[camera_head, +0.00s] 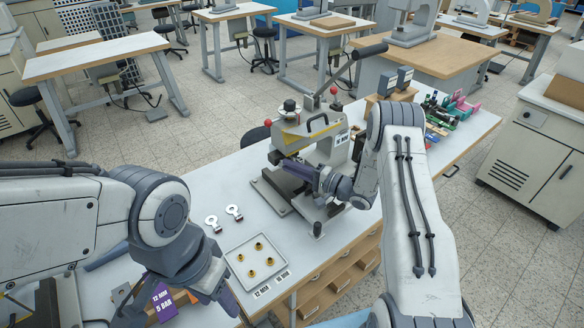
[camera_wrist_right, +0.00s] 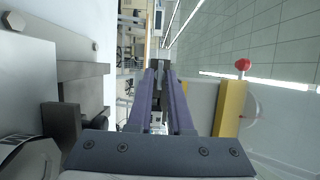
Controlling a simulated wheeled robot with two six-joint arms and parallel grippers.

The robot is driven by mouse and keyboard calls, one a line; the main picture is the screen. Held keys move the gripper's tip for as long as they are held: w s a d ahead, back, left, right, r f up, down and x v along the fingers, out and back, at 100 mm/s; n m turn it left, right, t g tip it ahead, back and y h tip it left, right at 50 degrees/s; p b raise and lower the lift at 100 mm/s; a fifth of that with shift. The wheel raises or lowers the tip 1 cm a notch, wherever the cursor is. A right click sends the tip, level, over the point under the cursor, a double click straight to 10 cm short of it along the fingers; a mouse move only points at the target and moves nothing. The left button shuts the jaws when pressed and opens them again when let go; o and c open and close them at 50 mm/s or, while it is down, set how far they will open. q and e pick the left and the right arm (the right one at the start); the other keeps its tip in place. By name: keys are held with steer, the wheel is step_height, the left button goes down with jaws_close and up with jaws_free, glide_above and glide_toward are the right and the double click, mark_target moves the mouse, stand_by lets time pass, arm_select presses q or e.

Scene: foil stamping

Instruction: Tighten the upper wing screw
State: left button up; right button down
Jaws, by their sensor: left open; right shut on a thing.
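The stamping press (camera_head: 312,135) stands on the table at the centre of the head view. My right gripper (camera_head: 294,168) reaches into the front of the press from the right. Its purple fingers (camera_wrist_right: 158,78) are closed on a small dark grey part at the press head, which I take for the upper wing screw (camera_wrist_right: 158,66). The fingers mostly hide this part, so I cannot tell how far it is turned. My left gripper (camera_head: 228,298) is open and low at the table's front left, apart from the press.
A tray (camera_head: 233,258) with several brass rings lies in front of the press. A purple label (camera_head: 163,302) is by my left gripper. The press lever (camera_head: 362,52) rises behind. Coloured items (camera_head: 450,108) lie at the right.

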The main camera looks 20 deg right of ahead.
steer(key=c, duration=0.9)
jaws_free()
steer(key=shift+d, duration=0.1)
